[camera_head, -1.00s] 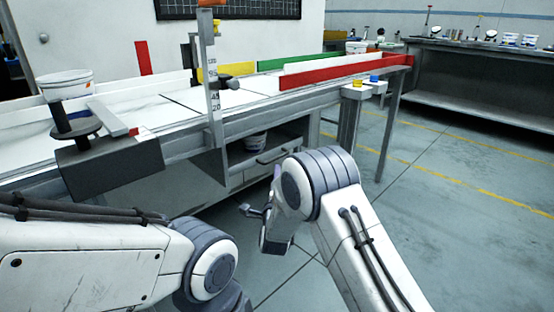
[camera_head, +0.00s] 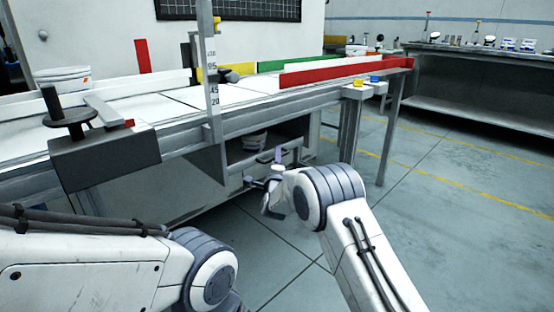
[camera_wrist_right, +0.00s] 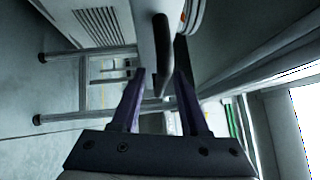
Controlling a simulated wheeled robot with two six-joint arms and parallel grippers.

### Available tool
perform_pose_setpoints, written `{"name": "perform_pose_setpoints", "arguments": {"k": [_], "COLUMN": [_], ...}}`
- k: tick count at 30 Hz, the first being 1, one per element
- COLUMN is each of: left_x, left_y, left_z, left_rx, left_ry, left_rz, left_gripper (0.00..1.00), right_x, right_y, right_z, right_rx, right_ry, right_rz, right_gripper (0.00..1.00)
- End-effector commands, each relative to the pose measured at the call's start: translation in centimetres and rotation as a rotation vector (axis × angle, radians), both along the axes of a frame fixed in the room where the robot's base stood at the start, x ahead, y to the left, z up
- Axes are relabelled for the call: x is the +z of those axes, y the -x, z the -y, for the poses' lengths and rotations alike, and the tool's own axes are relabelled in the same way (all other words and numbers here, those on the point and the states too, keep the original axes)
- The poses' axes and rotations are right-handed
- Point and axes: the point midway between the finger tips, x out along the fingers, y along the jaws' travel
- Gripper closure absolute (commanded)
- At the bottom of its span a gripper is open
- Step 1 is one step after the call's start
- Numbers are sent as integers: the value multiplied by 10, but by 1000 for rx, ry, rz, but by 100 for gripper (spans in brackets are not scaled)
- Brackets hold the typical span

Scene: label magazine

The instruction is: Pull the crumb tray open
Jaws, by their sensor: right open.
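The crumb tray seems to be the pale drawer under the bench. In the right wrist view its front (camera_wrist_right: 146,38) shows with a dark bar handle (camera_wrist_right: 163,52). My right gripper (camera_wrist_right: 160,76) is open, its two purple fingers on either side of the handle's near end in the picture. I cannot tell whether they touch it. In the head view the right gripper (camera_head: 264,170) is at the cabinet front below the open shelf and partly hides the tray. My left arm comes in from the left, but its gripper is out of view.
The bench (camera_head: 182,150) runs above the tray, with a grey upright post (camera_head: 212,95) at its edge. A bench leg (camera_head: 349,135) is to the right. The floor in front is clear.

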Motion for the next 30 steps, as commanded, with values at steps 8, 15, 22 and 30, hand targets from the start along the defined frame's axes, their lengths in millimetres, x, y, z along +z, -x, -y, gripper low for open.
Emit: {"name": "perform_pose_setpoints", "arguments": {"k": [8, 15, 22, 30], "left_x": [0, 0, 0, 0], "left_y": [0, 0, 0, 0], "left_z": [0, 0, 0, 0], "left_rx": [0, 0, 0, 0], "left_ry": [0, 0, 0, 0], "left_rz": [0, 0, 0, 0], "left_gripper": [50, 50, 50, 50], "right_x": [0, 0, 0, 0], "right_y": [0, 0, 0, 1], "right_z": [0, 0, 0, -1], "right_rx": [0, 1, 1, 1], "right_ry": [0, 0, 0, 0], "right_rz": [0, 0, -1, -1], "right_gripper": [100, 100, 100, 100]}}
